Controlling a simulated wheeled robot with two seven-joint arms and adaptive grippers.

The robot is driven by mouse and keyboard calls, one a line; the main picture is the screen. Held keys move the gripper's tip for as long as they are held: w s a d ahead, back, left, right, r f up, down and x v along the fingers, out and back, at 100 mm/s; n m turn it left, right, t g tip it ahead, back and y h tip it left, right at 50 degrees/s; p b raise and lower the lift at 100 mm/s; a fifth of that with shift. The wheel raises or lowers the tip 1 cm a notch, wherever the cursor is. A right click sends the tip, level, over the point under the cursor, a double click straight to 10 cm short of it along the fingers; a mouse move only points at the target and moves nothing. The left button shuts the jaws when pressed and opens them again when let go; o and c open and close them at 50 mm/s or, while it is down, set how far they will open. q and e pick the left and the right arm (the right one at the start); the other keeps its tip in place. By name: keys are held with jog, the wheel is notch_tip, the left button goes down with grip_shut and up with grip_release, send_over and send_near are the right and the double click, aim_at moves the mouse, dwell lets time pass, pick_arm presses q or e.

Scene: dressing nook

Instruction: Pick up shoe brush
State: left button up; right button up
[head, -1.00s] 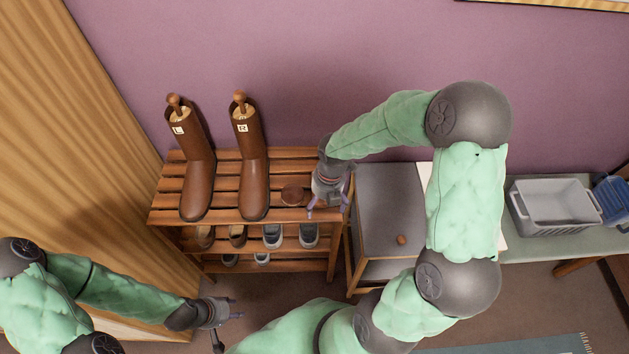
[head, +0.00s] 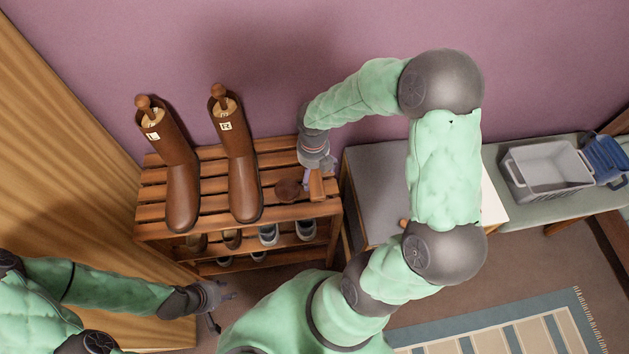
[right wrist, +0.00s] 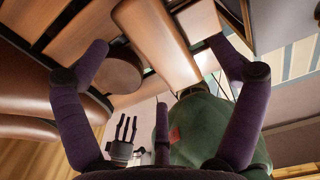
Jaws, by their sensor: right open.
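The shoe brush (head: 317,186) is a tan wooden block on the right end of the rack's top shelf. My right gripper (head: 312,177) is over that end, its fingers close to the brush and partly hiding it. In the right wrist view the brush (right wrist: 160,42) lies between the spread fingertips of my right gripper (right wrist: 160,55), which is open and holds nothing. I cannot tell whether a finger touches it. My left gripper (head: 222,298) is low at the left, away from the rack, with fingers apart and empty.
A round brown tin (head: 287,190) lies just left of the brush; tall brown boots (head: 183,195) stand further left on the slatted rack (head: 153,195). Shoes fill the lower shelves. A grey-topped cabinet (head: 375,165) adjoins at right. A grey bin (head: 545,170) sits on a bench.

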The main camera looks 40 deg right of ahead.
aim_at(311, 180)
jog(key=f+b, duration=0.1)
jog(key=f, duration=0.2)
jog(key=f+b, duration=0.1)
jog(key=shift+a+f+b, duration=0.15)
jog(key=shift+a+b, duration=0.15)
jog(key=shift+a, duration=0.1)
jog(key=shift+f, duration=0.35)
jog(key=shift+r, duration=0.1)
jog(key=shift+c, duration=0.3)
jog(key=c, duration=1.3)
